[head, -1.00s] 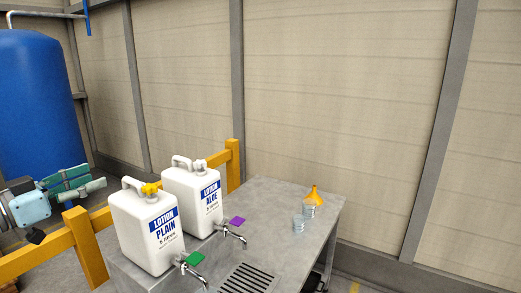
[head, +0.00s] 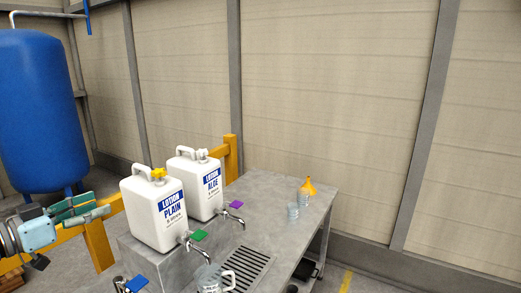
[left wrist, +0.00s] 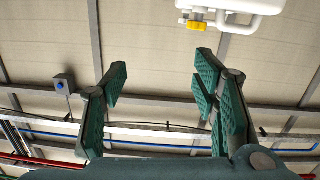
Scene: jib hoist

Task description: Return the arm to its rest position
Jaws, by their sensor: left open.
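My left gripper (head: 97,206) is at the left edge of the head view, in front of the yellow rail and left of the jug marked LOTION PLAIN (head: 150,220). It is apart from the jug. In the left wrist view the left gripper (left wrist: 162,76) has its green-padded fingers spread wide with nothing between them. A white jug with a yellow cap (left wrist: 196,26) shows upside down at the top of that view, beyond the fingers. My right gripper is in neither view.
A jug marked LOTION ALOE (head: 206,196) stands beside the first on the grey bench (head: 262,212). Several taps project in front. A clear mug (head: 210,281) is at the bottom edge. An orange funnel (head: 308,187) and small cups stand at the right. The blue tank (head: 40,115) is behind.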

